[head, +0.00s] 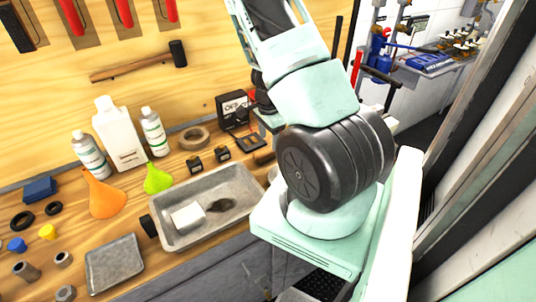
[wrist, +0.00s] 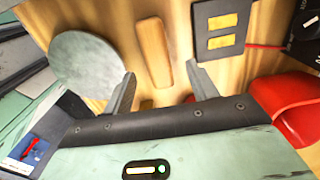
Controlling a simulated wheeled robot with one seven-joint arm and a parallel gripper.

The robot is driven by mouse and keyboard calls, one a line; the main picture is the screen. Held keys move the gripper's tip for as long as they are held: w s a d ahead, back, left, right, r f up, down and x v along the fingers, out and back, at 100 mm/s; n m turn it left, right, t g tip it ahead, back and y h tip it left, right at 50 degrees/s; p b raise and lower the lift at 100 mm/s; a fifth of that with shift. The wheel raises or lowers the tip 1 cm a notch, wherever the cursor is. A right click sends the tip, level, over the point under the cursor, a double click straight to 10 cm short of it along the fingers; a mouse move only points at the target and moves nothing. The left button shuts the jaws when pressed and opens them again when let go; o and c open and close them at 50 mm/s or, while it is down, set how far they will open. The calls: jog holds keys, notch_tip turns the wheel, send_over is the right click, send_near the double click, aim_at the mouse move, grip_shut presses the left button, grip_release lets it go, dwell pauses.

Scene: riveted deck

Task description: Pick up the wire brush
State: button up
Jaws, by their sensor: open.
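A wooden bar (wrist: 154,52), likely the handle of the wire brush, lies on the wooden bench in the wrist view. No bristles can be made out. My gripper (wrist: 160,88) is open, with one finger on each side of the bar's near part; I see no contact. In the head view a small brown piece (head: 263,157) at the bench edge beside my arm may be the same bar. My gripper is mostly hidden behind my arm there.
A grey disc (wrist: 86,70) lies left of the bar. A dark plate with yellow squares (wrist: 224,42) lies right of it, near a red object (wrist: 292,105). In the head view, a metal tray (head: 240,185), black box (head: 233,110) and tape roll (head: 194,138) are nearby.

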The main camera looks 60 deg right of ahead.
aim_at(268, 148)
jog(key=f, duration=0.5)
jog(key=shift+a+f, duration=0.15)
jog(key=shift+a, duration=0.15)
jog(key=c, duration=1.1)
